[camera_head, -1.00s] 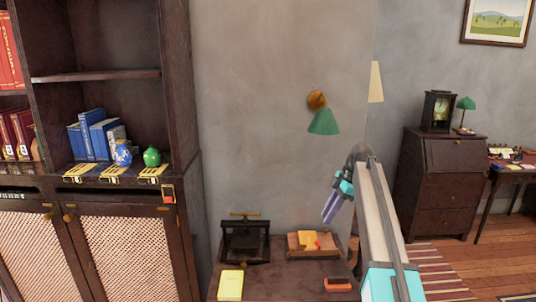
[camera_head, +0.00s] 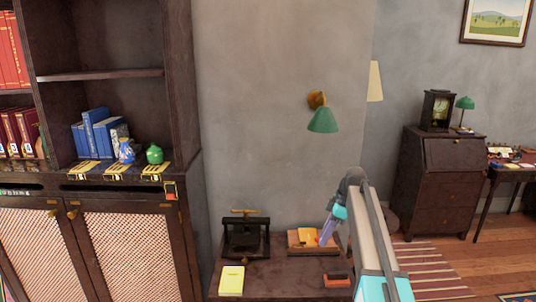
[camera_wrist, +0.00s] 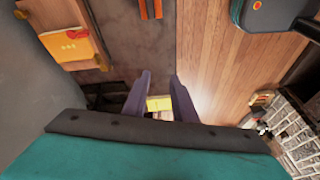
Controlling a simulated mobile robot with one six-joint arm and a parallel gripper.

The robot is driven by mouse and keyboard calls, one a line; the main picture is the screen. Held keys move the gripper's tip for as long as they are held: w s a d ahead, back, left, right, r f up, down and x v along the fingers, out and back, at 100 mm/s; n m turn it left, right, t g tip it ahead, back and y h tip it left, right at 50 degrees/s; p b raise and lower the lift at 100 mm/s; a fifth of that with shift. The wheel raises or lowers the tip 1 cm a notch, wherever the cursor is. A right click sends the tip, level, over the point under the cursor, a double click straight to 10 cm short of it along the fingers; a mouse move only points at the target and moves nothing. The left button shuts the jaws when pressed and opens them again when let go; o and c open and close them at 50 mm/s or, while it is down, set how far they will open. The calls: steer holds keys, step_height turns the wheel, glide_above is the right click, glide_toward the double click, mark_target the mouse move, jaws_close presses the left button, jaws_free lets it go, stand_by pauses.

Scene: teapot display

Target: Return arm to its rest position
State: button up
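My gripper (camera_head: 327,233) hangs at the end of my arm, pointing down, in front of the wall and near the right end of the low dark table (camera_head: 285,275). In the wrist view its two purple fingers (camera_wrist: 160,78) stand apart with nothing between them. A blue teapot-like piece (camera_head: 126,151) and a green one (camera_head: 154,154) stand on the cabinet shelf at the left, well away from my gripper.
The table bears a dark press (camera_head: 245,238), a wooden tray (camera_head: 298,248) with orange things, a yellow book (camera_head: 231,281) and a small red-topped block (camera_head: 337,279). A green wall lamp (camera_head: 323,120) is above. A dark bureau (camera_head: 440,185) stands at right.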

steer(key=s+a+f+m+g+h+b, duration=0.2)
steer(key=s+f+m+b, duration=0.3)
steer(key=s+f, duration=2.1)
steer(key=s+a+f+m+g+h+b, duration=0.1)
steer(key=s+f+m+b, duration=0.4)
steer(key=s+f, duration=2.1)
step_height(320, 180, down, 6)
steer(key=m+g+h, duration=0.1)
steer(key=m+g, duration=0.1)
steer(key=m, duration=0.3)
steer(key=shift+s+a, duration=0.35)
steer(key=shift+s, duration=0.05)
steer(key=shift+r, duration=0.1)
steer(key=shift+o, duration=0.8)
